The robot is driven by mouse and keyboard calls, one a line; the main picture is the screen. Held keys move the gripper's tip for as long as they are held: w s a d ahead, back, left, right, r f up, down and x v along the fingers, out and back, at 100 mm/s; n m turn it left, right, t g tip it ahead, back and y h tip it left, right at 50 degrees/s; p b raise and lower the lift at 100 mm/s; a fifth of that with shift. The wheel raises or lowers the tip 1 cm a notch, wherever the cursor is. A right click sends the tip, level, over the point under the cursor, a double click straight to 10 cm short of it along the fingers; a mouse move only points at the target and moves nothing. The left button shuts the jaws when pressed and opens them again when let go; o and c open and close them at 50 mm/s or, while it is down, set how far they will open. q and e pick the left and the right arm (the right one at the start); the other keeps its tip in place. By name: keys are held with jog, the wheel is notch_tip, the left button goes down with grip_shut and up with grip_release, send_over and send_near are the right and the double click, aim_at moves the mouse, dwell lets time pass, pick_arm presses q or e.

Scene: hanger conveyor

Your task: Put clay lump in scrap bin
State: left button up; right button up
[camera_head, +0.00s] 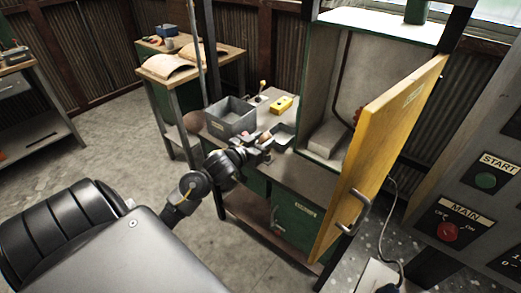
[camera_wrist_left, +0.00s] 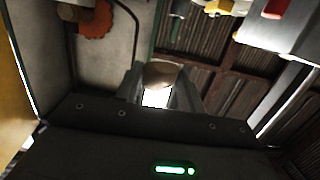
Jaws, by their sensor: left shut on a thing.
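My left gripper (camera_head: 265,142) is over the bench beside the open-topped grey metal bin (camera_head: 230,128), to its right and nearer to me. It is shut on a small brown lump, likely the clay lump (camera_head: 267,136). The lump also shows between the fingertips (camera_wrist_left: 160,92) in the left wrist view (camera_wrist_left: 162,73), with bright light below it. The grey bin bears a small label that I cannot read, so I cannot be sure it is the scrap bin. My right gripper is not in view.
A yellow device (camera_head: 281,104) lies behind. An open yellow door (camera_head: 378,160) stands at the right of the cabinet. A brown round object (camera_head: 193,121) is left of the bin. The floor at left is clear.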

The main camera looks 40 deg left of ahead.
pick_arm(q)
jog(key=w+a+f+p, duration=0.1)
jog(key=w+a+f, duration=0.3)
jog(key=f, duration=0.5)
jog(key=shift+w+a+f, duration=0.15)
jog(key=shift+a+f, duration=0.1)
jog(key=shift+f, duration=0.15)
jog(key=shift+f, duration=0.1)
jog(key=o, duration=1)
